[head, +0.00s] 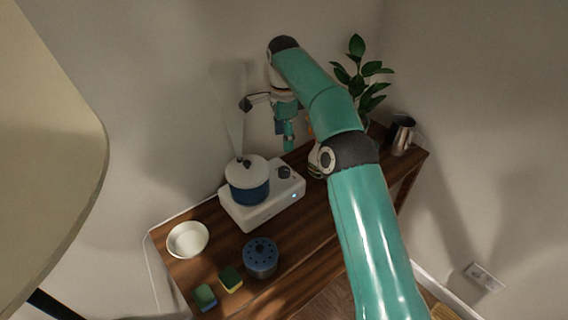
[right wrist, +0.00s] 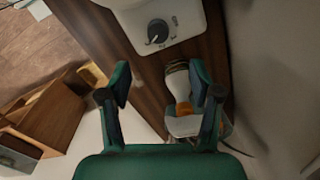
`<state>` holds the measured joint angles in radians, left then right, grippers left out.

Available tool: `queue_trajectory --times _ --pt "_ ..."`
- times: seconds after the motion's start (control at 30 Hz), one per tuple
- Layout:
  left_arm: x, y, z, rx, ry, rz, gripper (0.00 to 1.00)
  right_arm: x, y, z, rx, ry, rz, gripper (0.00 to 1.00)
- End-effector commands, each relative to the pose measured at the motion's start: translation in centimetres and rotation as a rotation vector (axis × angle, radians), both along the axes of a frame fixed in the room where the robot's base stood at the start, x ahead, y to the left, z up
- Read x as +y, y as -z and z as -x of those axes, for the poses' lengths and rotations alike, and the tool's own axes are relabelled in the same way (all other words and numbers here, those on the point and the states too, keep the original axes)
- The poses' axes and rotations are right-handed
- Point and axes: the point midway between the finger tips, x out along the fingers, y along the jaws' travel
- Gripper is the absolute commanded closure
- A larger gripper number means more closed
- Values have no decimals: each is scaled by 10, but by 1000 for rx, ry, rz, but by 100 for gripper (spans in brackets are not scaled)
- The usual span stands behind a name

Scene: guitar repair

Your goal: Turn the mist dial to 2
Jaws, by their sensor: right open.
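The mist dial is a dark knob (head: 285,172) on the top of a white humidifier (head: 262,212) with a blue-and-white tank. In the right wrist view the dial (right wrist: 158,31) sits on its white panel near the top, beyond the fingertips. Its setting is too small to read surely. My right gripper (head: 287,142) hangs above the table near the humidifier's back right. In the right wrist view my right gripper (right wrist: 160,84) is open, with nothing held and its fingers apart from the dial. My left gripper is not in view.
A white bowl (head: 187,239), a blue pot with a holed top (head: 261,257) and small sponges (head: 230,278) are on the wooden table (head: 325,235). A metal jug (head: 401,136) and a plant (head: 361,75) stand at the right. A pale bottle-like object (right wrist: 178,82) shows between my fingers.

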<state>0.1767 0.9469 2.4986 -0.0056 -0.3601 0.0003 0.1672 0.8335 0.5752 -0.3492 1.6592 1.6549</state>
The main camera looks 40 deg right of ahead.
Motion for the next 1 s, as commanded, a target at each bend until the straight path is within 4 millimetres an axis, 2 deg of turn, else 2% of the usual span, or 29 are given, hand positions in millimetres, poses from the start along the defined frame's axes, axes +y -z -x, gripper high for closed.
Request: queue_trajectory --times 0.17,0.37,0.5,0.6,0.7,0.8,1.0 --pt "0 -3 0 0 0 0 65 1 1 -1 0 -509 3 37" --pt "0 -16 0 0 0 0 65 2 -8 -2 0 -1094 8 37" --pt "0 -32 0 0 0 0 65 2 -19 -2 2 -1466 9 37" --pt "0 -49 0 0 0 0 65 2 -34 -1 4 -1670 8 37" --pt "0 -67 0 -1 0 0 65 2 -49 1 9 -1690 -1 37" --pt "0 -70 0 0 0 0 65 1 -52 2 9 -1687 -1 37" --pt "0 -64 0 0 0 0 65 0 -36 2 11 -1685 -2 37"
